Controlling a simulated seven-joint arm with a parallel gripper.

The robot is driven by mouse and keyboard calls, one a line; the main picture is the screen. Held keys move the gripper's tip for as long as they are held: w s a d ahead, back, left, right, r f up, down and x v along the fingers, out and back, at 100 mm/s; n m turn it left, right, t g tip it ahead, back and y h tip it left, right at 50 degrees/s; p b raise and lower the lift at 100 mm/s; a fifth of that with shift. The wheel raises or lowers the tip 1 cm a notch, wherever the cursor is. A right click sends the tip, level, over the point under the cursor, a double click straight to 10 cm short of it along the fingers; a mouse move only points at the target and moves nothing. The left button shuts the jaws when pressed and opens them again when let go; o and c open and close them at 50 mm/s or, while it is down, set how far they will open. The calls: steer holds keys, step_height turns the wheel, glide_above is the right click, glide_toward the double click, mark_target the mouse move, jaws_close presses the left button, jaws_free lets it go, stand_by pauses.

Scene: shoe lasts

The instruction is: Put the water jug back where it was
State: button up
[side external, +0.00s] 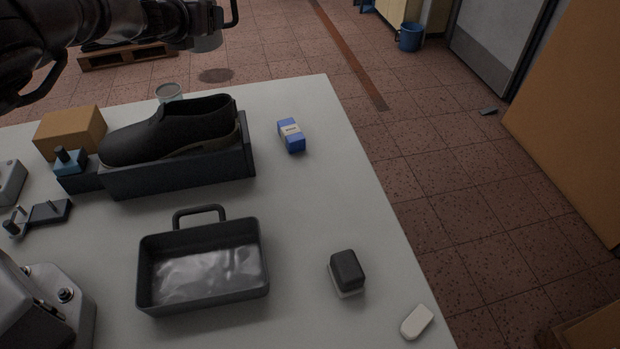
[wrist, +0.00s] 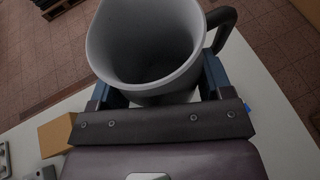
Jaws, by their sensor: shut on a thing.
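The water jug (wrist: 145,75) is a pale grey vessel with a dark handle (wrist: 223,22) on its right in the wrist view. Its open mouth faces the wrist camera and its inside looks empty, though shaded. My gripper (wrist: 165,90) is shut on the jug, with a blue finger on each side of its body. In the side external view my arm reaches in at the top left, high above the table's back edge. A dark handle shows there at the top edge; most of the jug (side external: 208,42) is cut off or hidden.
The pale table (side external: 310,220) holds a black shoe (side external: 175,130) in a dark tray, a cardboard box (side external: 72,130), a small blue box (side external: 291,135), a dark pan (side external: 203,306), a dark block (side external: 347,270) and a white piece (side external: 417,322). A small cup (side external: 169,91) stands at the back edge.

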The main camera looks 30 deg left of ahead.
steer(key=r, duration=0.1)
steer(key=s+d+r+m+h, duration=0.1)
steer(key=r+m+h, duration=0.1)
steer(key=shift+s+d+t, duration=0.25)
steer(key=shift+s+t, duration=0.1)
steer(key=shift+t, duration=0.05)
steer(key=s+d+f+m+g+h, duration=0.2)
steer(key=s+d+f+m+h, duration=0.45)
steer(key=s+d, duration=0.2)
steer(key=s+d+f+m+g+h, duration=0.1)
steer(key=s+d+f+m+h, duration=0.4)
steer(key=s+d+h, duration=0.4)
steer(key=w+d+f, duration=0.2)
steer(key=w+f, duration=0.1)
steer(key=w, duration=0.1)
steer(key=w+d+f+y, duration=0.1)
steer(key=w+d+f, duration=0.1)
steer(key=w+f, duration=0.1)
steer(key=w+d+f+y, duration=0.1)
steer(key=w+d+f, duration=0.2)
steer(key=w, duration=0.2)
steer(key=shift+w+f+m, duration=0.1)
steer(key=shift+f+m, duration=0.15)
steer(key=shift+w+d+f+g+y, duration=0.1)
steer(key=shift+f+g+y, duration=0.1)
steer(key=shift+g+y, duration=0.1)
steer(key=shift+w+f, duration=0.2)
steer(key=shift+f, duration=1.5)
steer(key=shift+f, duration=0.15)
